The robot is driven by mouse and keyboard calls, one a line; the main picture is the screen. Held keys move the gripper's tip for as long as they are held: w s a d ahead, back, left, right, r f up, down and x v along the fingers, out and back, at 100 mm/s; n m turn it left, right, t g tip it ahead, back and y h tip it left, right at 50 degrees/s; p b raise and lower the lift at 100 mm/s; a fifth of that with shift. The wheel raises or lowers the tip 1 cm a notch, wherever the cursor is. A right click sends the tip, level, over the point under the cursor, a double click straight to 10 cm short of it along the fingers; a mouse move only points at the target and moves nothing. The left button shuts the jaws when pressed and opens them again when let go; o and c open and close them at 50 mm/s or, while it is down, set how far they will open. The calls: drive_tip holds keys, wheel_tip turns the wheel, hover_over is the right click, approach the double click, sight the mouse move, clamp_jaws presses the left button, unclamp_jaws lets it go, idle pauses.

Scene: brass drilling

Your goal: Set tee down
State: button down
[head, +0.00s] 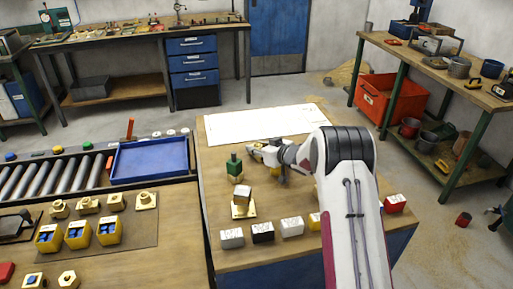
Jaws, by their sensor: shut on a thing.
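My gripper (262,154) is at the far part of the wooden bench, just short of the white sheet. It is shut on a small brass-yellow piece, which looks like the tee (254,150). The tee is partly hidden by the fingers and too small to make out its shape. I cannot tell whether it touches the bench or hangs just above it. My arm covers the bench to the right of the gripper.
A green-topped piece (234,166) stands left of my gripper. Nearer is a block on a pale square base (243,210). A row of coloured boxes (263,232) lines the front. The white sheet (262,124) is bare. A blue tray (150,160) lies left.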

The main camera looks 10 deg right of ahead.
drive_tip(key=c, duration=1.7)
unclamp_jaws()
drive_tip(key=shift+f, duration=0.1)
drive_tip(key=shift+r, duration=0.2)
drive_tip(key=shift+v, duration=5.95)
